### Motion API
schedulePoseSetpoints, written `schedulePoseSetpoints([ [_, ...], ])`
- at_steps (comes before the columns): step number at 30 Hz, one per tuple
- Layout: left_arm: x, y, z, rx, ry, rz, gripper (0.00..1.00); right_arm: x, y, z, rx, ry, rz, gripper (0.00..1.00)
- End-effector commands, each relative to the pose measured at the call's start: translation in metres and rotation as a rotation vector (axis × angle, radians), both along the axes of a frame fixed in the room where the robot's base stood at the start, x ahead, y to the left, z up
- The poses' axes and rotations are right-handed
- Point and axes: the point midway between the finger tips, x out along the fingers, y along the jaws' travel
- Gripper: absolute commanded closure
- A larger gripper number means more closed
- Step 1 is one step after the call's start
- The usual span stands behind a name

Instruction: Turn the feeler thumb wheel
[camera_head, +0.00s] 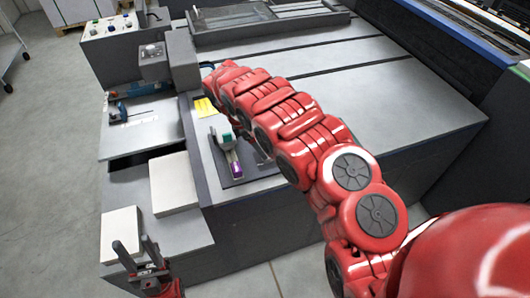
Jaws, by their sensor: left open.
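A small device with a teal cap and a purple part (227,142) stands on a dark plate (254,177) on the grey machine, just left of my right arm. I cannot make out a thumb wheel for certain at this size. My left gripper (133,243) is at the bottom left, with its two dark fingers pointing up and apart. It is open and empty, in front of a white block and well apart from the small device. My red right arm crosses the machine from the lower right to the upper left. Its gripper is hidden behind its links.
Two pale blocks (174,184) (121,233) lie on the machine's left ledge. A blue tool (119,108) lies on the left shelf. Yellow notes (205,107) are near the device. A control box with knobs (110,42) stands behind.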

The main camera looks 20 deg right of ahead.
Motion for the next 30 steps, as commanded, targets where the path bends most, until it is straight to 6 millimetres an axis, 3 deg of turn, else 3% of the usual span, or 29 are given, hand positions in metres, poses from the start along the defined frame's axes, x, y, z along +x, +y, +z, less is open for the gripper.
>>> schedulePoseSetpoints([
  [6,0.0,0.0,-0.012,0.0,0.0,0.0,0.53,0.005,0.023,0.056,0.001,-0.008,0.001,0.22],
  [12,0.0,0.0,-0.013,0.0,0.0,0.0,0.53,0.005,0.038,0.091,0.002,-0.002,0.001,0.22],
  [19,0.0,0.0,-0.018,0.0,0.0,0.0,0.53,0.006,0.046,0.11,0.001,-0.001,0.0,0.22],
  [30,0.0,0.0,-0.018,0.0,0.0,0.0,0.53,0.005,0.047,0.114,0.0,0.001,-0.001,0.22],
])
